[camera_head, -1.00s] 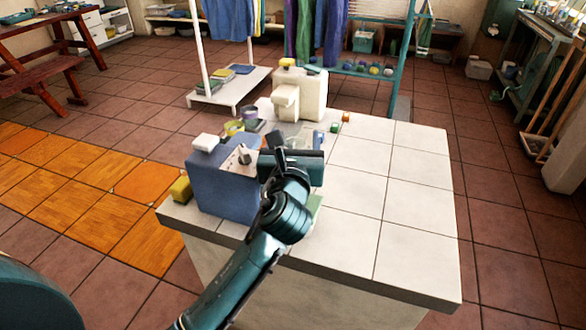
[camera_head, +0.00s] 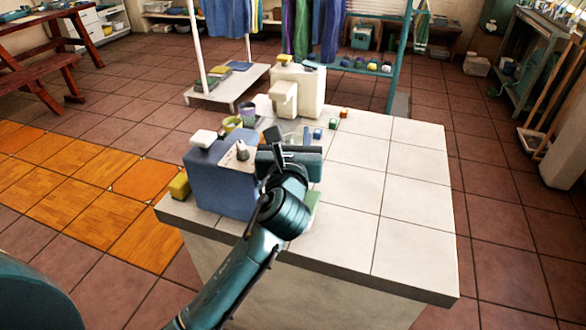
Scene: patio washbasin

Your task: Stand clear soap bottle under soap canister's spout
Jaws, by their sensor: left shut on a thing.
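The cream soap canister (camera_head: 312,92) stands at the far end of the white tiled counter. My right gripper is out of view.
A blue box (camera_head: 218,182) stands close left of my gripper, with a yellow block (camera_head: 180,187) beside it. Yellow (camera_head: 232,125) and purple (camera_head: 247,112) cups stand behind it. Small blue (camera_head: 318,134) and orange (camera_head: 345,113) blocks lie near the canister. The counter's right side (camera_head: 410,200) is clear.

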